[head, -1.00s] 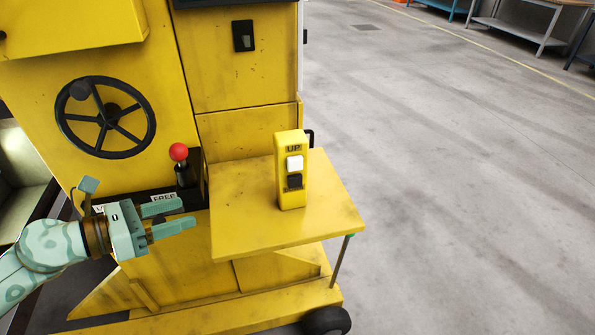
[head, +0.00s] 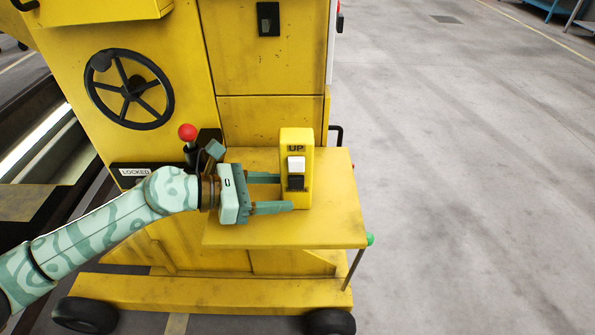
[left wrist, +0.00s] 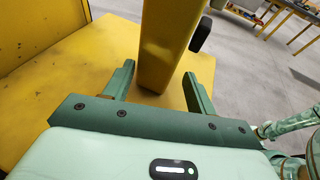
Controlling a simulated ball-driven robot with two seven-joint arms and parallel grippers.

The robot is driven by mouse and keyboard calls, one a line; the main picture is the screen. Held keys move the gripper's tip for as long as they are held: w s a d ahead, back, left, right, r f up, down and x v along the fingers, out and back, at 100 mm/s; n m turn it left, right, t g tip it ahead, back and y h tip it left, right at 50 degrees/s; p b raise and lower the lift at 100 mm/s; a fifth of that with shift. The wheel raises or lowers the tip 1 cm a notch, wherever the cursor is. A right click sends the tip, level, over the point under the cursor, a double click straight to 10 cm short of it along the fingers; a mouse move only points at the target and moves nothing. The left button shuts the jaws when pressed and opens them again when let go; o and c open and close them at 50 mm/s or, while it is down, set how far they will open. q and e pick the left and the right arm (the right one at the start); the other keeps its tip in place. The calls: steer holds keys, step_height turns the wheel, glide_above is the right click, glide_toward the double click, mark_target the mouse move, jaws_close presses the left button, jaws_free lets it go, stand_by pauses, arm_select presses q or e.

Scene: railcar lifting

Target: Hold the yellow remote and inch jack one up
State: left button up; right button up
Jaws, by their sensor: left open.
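The yellow remote (head: 297,165) stands upright on the yellow shelf (head: 240,236) of the yellow jack. Its face has a white button under the word UP and a black button below. My left gripper (head: 280,192) is open at the remote's left side, with its fingers pointing at it. In the left wrist view the remote (left wrist: 168,45) stands between the two spread fingers (left wrist: 158,82), and a dark button sticks out on its right side. I cannot tell whether a finger touches it. My right gripper is not clearly in view.
The jack's body carries a black handwheel (head: 129,89), a red-knobbed lever (head: 187,132) and a LOCKED label (head: 135,172). A black handle (head: 336,134) stands behind the shelf. Open grey floor (head: 460,170) lies to the right. A pit with rails is at the left.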

mark_target(291, 191)
arm_select(q)
steer(key=shift+x, duration=1.85)
arm_select(e)
steer(key=shift+d, duration=0.55)
arm_select(q)
steer(key=c, duration=0.7)
steer(key=shift+c, duration=0.2)
arm_select(e)
steer(key=shift+a, duration=0.15)
jaws_close()
